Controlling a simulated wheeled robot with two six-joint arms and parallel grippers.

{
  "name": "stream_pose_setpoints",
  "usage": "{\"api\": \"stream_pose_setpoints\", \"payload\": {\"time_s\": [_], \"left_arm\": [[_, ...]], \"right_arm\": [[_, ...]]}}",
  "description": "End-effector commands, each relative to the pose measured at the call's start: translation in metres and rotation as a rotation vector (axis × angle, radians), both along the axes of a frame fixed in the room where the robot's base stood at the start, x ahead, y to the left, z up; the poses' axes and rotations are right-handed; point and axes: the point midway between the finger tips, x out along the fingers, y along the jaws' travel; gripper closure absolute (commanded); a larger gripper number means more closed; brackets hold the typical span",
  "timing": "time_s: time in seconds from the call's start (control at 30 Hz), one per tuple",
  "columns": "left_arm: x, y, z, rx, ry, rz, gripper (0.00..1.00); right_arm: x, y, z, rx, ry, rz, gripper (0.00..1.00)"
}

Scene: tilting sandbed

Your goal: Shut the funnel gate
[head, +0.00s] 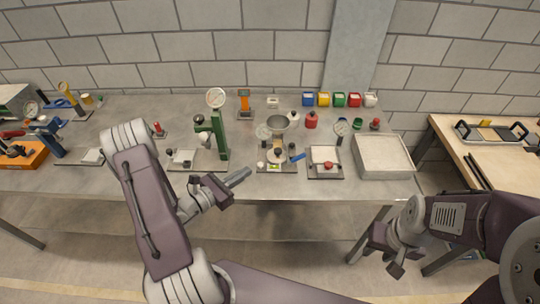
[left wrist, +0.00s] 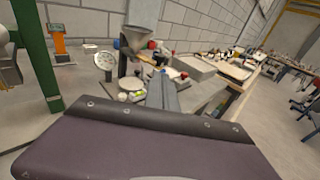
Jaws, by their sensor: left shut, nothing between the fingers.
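The grey metal funnel (head: 280,122) stands on a small rig at the middle of the bench, above a dark base plate (head: 268,171). A small blue part (head: 297,158) shows just right of the rig; I cannot tell whether it is the gate's handle. The gate's position is too small to make out. In the left wrist view the funnel (left wrist: 132,40) is ahead, left of the finger line. My left gripper (head: 247,173) is shut and empty, in front of and left of the rig, apart from it. My right gripper (head: 385,248) hangs before the bench's front edge, far from the funnel.
A green press stand (head: 219,135) with a round dial is left of the rig. A plate with a white pad (head: 325,155) and a large pale tray (head: 384,168) are to the right. Several coloured containers (head: 323,99) line the back.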

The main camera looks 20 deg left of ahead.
Motion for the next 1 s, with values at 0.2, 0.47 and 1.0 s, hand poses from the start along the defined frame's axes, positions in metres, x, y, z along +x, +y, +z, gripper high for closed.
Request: {"api": "stream_pose_setpoints", "payload": {"time_s": [0.2,0.47,1.0], "left_arm": [[0.042,-0.026,0.000,0.002,-0.001,-0.008,1.00],[0.084,-0.049,-0.006,0.000,-0.001,-0.006,1.00],[0.100,-0.055,-0.011,0.000,-0.001,-0.002,1.00]], "right_arm": [[0.000,0.000,0.020,0.000,0.000,0.000,0.64],[0.000,0.000,0.037,0.000,0.000,0.000,0.64],[0.000,0.000,0.039,0.000,0.000,0.000,0.64]]}}
